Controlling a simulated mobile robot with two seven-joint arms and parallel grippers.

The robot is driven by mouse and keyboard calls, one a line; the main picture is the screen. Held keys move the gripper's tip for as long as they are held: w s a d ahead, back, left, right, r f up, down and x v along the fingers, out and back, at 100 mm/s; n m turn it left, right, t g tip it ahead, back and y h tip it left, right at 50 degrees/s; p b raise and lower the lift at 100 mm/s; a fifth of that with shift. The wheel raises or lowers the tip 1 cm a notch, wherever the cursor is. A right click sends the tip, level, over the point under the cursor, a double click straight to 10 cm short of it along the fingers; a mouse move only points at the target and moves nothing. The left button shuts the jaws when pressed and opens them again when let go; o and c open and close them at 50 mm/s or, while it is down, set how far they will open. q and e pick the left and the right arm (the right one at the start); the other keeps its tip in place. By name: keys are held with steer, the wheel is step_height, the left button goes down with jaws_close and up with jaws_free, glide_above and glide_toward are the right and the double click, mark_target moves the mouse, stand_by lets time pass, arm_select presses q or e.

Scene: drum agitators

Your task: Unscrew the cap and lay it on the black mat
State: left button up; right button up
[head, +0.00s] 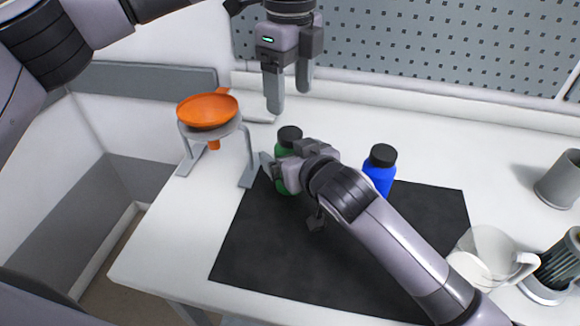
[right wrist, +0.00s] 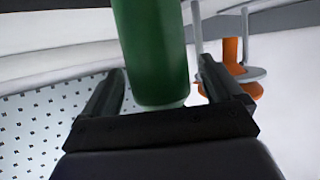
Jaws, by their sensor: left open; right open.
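A green bottle (head: 281,180) with a black cap (head: 290,134) stands upright at the back left of the black mat (head: 270,262). A blue bottle (head: 379,176) with a black cap (head: 383,154) stands at the mat's back edge, to the right. My right gripper (head: 270,172) is at the green bottle's body and hides part of it. In the right wrist view the green bottle (right wrist: 152,55) stands between the open fingers (right wrist: 160,88), with gaps on both sides. My left gripper (head: 289,100) is open and empty, pointing down above and behind the green bottle's cap.
An orange funnel (head: 207,110) sits in a grey stand (head: 247,165) just left of the green bottle. A clear pitcher (head: 485,255), a dark ribbed container (head: 555,268) and a grey cup (head: 560,180) stand at the right. A perforated panel (head: 420,45) rises behind the table.

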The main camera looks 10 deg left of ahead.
mark_target(290, 133)
jaws_close()
arm_select(q)
steer(key=m, duration=0.6)
steer(key=shift+m, duration=0.3)
steer(key=m, duration=0.5)
steer(key=shift+f+m, duration=0.1)
steer(key=shift+m, duration=0.9)
steer(key=shift+f, duration=3.95)
steer(key=c, duration=1.1)
